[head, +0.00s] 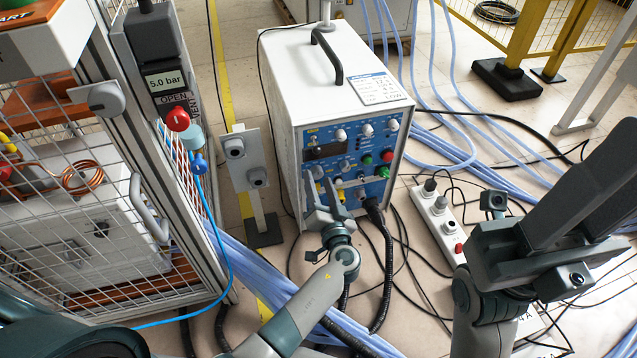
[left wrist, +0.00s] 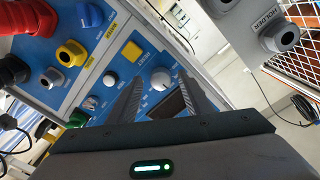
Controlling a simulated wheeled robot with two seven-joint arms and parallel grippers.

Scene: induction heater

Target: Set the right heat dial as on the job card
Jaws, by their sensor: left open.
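The white heater unit (head: 345,60) has a blue front panel (head: 325,140) with several white dials along its top row. The rightmost top dial (head: 392,125) is small, and its pointer is too small to read. The job card (head: 379,89) lies on top of the unit; its print is too small to read surely. My left gripper (head: 324,190) is open and empty before the lower left of the panel. In the left wrist view its fingers (left wrist: 163,92) point at the panel, near a white dial (left wrist: 158,80). My right arm shows at right; its fingers cannot be made out.
A grey post with sockets (head: 238,160) stands left of the unit. A wire cage (head: 80,220) with a red valve knob (head: 177,119) is further left. A power strip (head: 440,215) and many cables lie on the floor at right. A black cable (head: 378,215) plugs into the panel's lower right.

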